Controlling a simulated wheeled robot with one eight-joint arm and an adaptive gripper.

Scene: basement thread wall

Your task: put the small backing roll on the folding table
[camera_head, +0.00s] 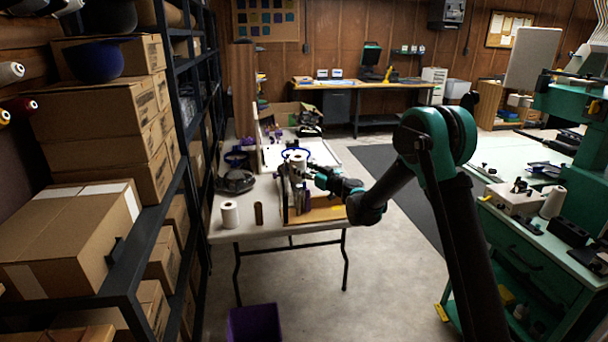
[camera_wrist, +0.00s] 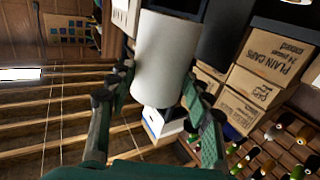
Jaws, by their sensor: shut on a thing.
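A white roll, which looks like the small backing roll (camera_wrist: 165,55), fills the space between my fingers in the wrist view. My gripper (camera_wrist: 160,82) is shut on its sides, with a green finger on each side. In the head view the held roll (camera_head: 298,160) is over the folding table (camera_head: 262,231), toward its right side. Whether its lower end touches anything is hidden by my gripper and the clutter. Another white roll (camera_head: 230,214) stands upright at the table's near left.
A brown cylinder (camera_head: 258,214) stands beside the other roll. A dark round object (camera_head: 235,181), a tray with a wooden base (camera_head: 325,213) and blue hoops crowd the table. Shelves with cardboard boxes (camera_head: 110,125) line the left. A purple bin (camera_head: 254,323) is on the floor in front.

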